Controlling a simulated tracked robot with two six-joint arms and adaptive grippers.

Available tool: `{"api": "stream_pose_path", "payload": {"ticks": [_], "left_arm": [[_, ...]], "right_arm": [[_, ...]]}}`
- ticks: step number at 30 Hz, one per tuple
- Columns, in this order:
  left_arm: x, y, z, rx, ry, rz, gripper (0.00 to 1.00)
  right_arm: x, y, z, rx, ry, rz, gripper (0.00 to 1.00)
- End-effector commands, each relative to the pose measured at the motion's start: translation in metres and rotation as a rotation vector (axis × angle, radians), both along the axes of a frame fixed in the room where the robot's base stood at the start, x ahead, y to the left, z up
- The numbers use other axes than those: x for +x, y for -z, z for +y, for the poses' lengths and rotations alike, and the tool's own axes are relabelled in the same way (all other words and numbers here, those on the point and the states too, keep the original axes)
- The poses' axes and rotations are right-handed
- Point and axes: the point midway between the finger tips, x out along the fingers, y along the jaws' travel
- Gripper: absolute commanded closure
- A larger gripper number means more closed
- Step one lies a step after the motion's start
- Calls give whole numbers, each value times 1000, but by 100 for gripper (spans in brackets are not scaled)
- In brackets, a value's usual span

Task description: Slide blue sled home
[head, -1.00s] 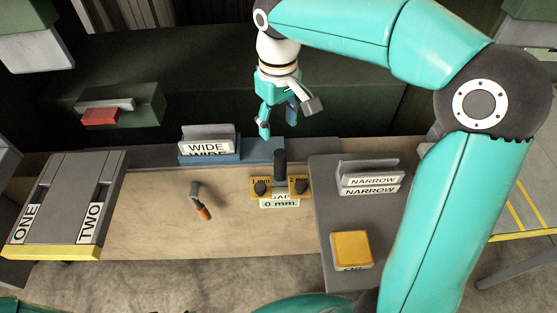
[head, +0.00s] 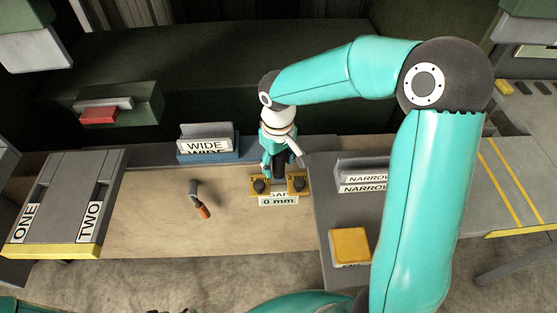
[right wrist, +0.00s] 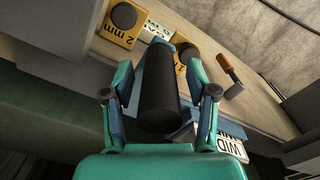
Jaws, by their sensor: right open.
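A dark upright cylindrical handle (right wrist: 160,95) stands beside the yellow gauge tabs; blue surfaces of the sled (right wrist: 152,62) show around it in the right wrist view. My right gripper (right wrist: 160,92) is open, with one finger on each side of the handle and visible space beside it. In the head view my right gripper (head: 280,168) comes down over the handle and hides most of it and the blue part behind. A "0 mm" gap label (head: 279,201) shows in front, between the 1 mm and 2 mm tabs.
A WIDE card (head: 208,146) stands in a blue holder to the left, and a NARROW card (head: 364,181) to the right. An orange-handled tool (head: 201,206) lies on the wooden bench (head: 150,225). A yellow button block (head: 350,245) sits on the grey plate.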

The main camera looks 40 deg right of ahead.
Motion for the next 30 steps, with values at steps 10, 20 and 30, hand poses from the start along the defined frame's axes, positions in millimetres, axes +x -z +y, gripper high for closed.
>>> {"api": "stream_pose_path", "payload": {"ticks": [10, 20, 30], "left_arm": [[0, 0, 0, 0, 0, 0, 42], [0, 0, 0, 0, 0, 0, 42], [0, 2, 0, 0, 0, 0, 42]], "right_arm": [[0, 0, 0, 0, 0, 0, 74], [0, -1, 0, 0, 0, -1, 100], [6, 0, 7, 0, 8, -3, 100]]}}
